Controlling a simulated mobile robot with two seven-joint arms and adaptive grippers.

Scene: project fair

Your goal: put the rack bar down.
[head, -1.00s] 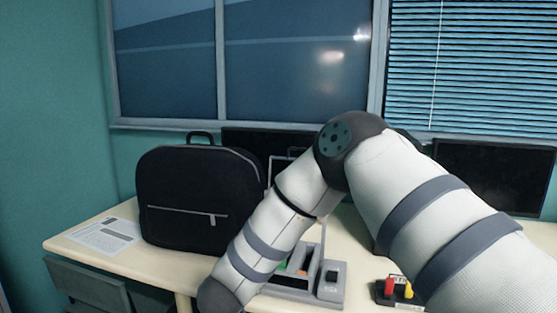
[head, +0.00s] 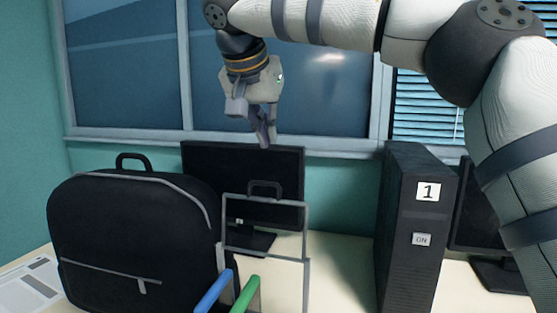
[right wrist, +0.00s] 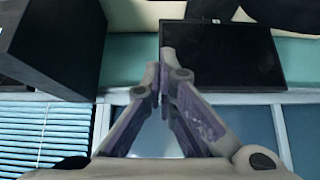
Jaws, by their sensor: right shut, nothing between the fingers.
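The rack bar appears to be the grey upright frame (head: 306,228) in the middle of the head view, with a crossbar partway up. It stands raised above a blue handle (head: 213,292) and a green handle (head: 246,293). The rack's base is below the picture. My right gripper (head: 265,141) is above the frame's top and apart from it, pointing down. In the right wrist view its fingertips (right wrist: 160,88) meet with nothing between them. The rack bar cannot be made out in that view. My left gripper is not in view.
A black backpack (head: 120,235) stands left of the frame. A monitor (head: 200,165) is behind it. A black computer tower (head: 405,270) marked 1 stands to the right, with another monitor (head: 470,225) beyond. Bare table (head: 340,265) lies between frame and tower. A paper (head: 28,287) lies at left.

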